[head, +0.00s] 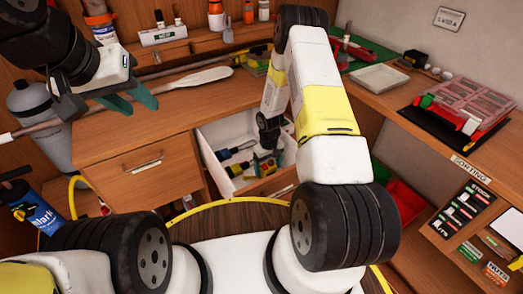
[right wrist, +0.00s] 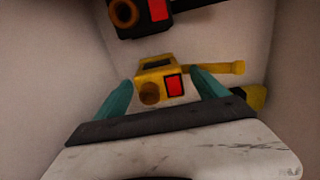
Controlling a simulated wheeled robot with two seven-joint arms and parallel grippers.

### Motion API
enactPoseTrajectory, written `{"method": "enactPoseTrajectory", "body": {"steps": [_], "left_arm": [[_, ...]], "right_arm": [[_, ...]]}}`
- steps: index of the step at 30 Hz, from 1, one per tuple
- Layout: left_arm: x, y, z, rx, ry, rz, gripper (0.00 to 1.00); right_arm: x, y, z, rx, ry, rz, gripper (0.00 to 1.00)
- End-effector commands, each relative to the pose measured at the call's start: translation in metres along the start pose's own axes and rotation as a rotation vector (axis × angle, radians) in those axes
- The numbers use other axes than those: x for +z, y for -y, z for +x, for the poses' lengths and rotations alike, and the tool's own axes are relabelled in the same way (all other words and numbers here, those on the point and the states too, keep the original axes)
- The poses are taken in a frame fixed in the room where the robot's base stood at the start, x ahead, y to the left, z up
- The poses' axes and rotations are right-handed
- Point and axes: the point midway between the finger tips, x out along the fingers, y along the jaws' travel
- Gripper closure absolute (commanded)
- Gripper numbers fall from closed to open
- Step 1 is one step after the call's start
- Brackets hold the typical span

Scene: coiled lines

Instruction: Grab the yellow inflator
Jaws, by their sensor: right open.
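The yellow inflator (right wrist: 160,80) lies in the white drawer; in the right wrist view it is a yellow body with a dark top panel, a red patch and a yellow arm to the right. My right gripper (right wrist: 160,92) is open, its teal fingers pointing at the inflator, one on each side of its near end. I cannot tell whether they touch it. In the head view my right gripper (head: 268,163) is down in the open drawer (head: 213,136), partly hidden by its own arm. My left gripper (head: 137,103) hangs above the bench, open and empty.
A black tool with an orange ring (right wrist: 124,12) lies beyond the inflator, and a yellow-black item (right wrist: 248,96) lies to its right. Drawer walls are close around. A white paddle (head: 190,80) lies on the bench. A red organizer (head: 465,103) stands on the right counter.

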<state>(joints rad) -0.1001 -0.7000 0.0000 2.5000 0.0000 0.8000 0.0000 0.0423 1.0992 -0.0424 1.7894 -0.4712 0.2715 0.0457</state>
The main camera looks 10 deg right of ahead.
Motion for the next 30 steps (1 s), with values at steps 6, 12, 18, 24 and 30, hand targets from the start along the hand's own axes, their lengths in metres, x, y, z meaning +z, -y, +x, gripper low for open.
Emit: {"method": "enactPoseTrajectory", "body": {"steps": [6,12,18,24,30], "left_arm": [[0.000,0.000,0.000,0.000,0.000,0.000,0.64],[0.000,0.000,0.000,0.000,0.000,0.000,0.64],[0.000,0.000,0.000,0.000,0.000,0.000,0.64],[0.000,0.000,0.000,0.000,0.000,0.000,0.64],[0.000,0.000,0.000,0.000,0.000,0.000,0.64]], "right_arm": [[0.000,0.000,0.000,0.000,0.000,0.000,0.52],[0.000,0.000,-0.001,0.000,0.000,0.000,0.91],[0.000,0.000,-0.001,0.000,0.000,0.000,0.93],[-0.001,0.000,-0.020,0.000,-0.002,0.002,0.93],[-0.001,-0.001,-0.062,0.001,-0.004,0.001,0.93]]}}
